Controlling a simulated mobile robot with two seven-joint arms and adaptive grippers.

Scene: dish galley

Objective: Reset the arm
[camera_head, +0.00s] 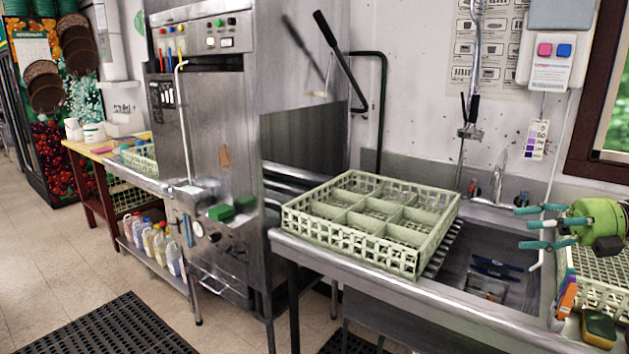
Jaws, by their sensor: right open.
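My right gripper (532,227) comes in at the right edge, with a green body and teal fingers spread apart. It is open and nothing shows between its fingers. It is in front of the wall and sink, to the right of the pale green dish rack (350,247) and apart from it. Most of my right arm is out of the picture. My left gripper is not in view.
The divided rack sits on the steel counter left of the sink basin (478,262). A faucet (499,175) rises behind it. Another pale rack (598,264) and a sponge (599,328) are at right. The dishwasher (208,140) stands left.

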